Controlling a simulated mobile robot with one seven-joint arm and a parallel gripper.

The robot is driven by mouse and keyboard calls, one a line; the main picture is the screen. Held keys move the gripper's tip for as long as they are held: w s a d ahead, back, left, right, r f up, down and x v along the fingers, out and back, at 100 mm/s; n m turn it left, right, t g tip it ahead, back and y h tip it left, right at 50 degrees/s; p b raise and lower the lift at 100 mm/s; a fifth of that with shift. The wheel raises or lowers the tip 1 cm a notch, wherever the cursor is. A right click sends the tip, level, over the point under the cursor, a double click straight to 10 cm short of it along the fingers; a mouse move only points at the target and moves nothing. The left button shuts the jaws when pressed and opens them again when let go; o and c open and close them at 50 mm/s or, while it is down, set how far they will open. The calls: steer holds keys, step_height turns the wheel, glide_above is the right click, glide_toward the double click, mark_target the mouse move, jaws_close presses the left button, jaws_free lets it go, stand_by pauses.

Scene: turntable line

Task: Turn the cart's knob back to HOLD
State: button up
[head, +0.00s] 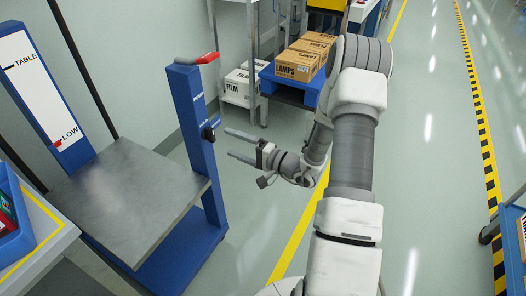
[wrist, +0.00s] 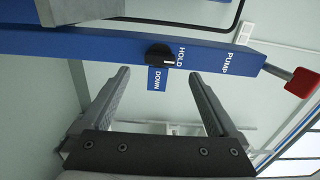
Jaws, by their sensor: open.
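The cart (head: 203,165) is blue, with an upright post that carries a black knob (head: 208,134). In the wrist view the knob (wrist: 158,56) has a small white mark at its right end, on the side of the HOLD label (wrist: 181,57). The DOWN label (wrist: 157,80) is below the knob. I cannot tell the exact setting. My gripper (head: 230,144) is open and empty, its fingers pointing at the post. In the wrist view the knob lies ahead, between the lines of the two fingertips (wrist: 158,76), and looks apart from them.
A red-ended pump lever (head: 208,58) sticks out at the post's top. The cart's grey platform (head: 130,195) is left of the post. Boxes of lamps (head: 296,65) stand on a blue support behind. A blue bin (head: 12,220) is at the left edge.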

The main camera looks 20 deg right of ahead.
steer(key=p+v, duration=0.1)
steer(key=v, duration=1)
steer(key=shift+p, duration=0.4)
